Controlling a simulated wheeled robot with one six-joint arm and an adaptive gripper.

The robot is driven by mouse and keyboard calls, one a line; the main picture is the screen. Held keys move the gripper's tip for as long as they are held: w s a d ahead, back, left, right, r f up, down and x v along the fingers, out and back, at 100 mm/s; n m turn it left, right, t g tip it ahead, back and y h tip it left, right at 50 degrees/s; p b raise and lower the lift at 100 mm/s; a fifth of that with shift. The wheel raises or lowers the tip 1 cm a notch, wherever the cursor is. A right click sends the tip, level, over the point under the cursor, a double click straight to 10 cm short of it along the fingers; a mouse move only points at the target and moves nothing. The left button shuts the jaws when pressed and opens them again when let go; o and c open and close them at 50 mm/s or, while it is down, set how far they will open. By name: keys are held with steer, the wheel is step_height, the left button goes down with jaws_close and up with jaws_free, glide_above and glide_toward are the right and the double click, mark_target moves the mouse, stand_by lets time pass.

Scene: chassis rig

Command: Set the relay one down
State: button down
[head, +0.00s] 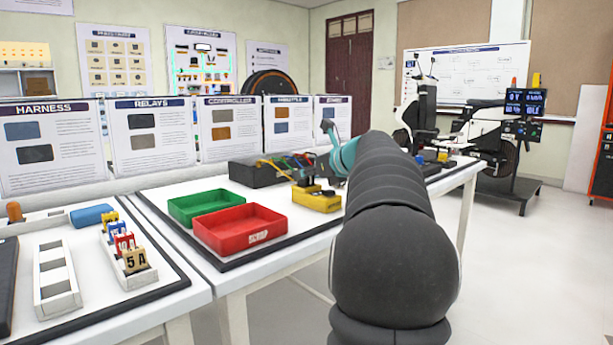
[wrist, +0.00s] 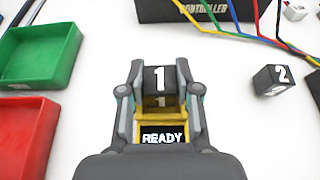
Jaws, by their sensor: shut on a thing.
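Relay one, a dark block marked with a white 1 (wrist: 158,79), is between the fingertips of my gripper (wrist: 158,88) in the wrist view. The gripper is shut on it. A yellow tray with a READY label (wrist: 163,138) shows between and below the fingers; most of it is hidden there. The yellow tray (head: 322,203) also shows in the head view, at the table's front edge, left of my arm. I cannot tell whether the relay touches the tray. My arm blocks much of this area in the head view.
A dark block marked 2 (wrist: 273,80) stands right of my gripper. A green tray (wrist: 40,52) and a red tray (wrist: 22,135) lie to the left. The dark controller box (wrist: 195,10) with coloured wires is behind. White table shows between them.

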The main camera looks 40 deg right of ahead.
steer(key=shift+f, duration=0.15)
steer(key=c, duration=0.8)
jaws_free()
steer(key=shift+r, duration=0.25)
steer(key=p+v, duration=0.1)
steer(key=v, duration=1.1)
steer(key=shift+f, duration=0.1)
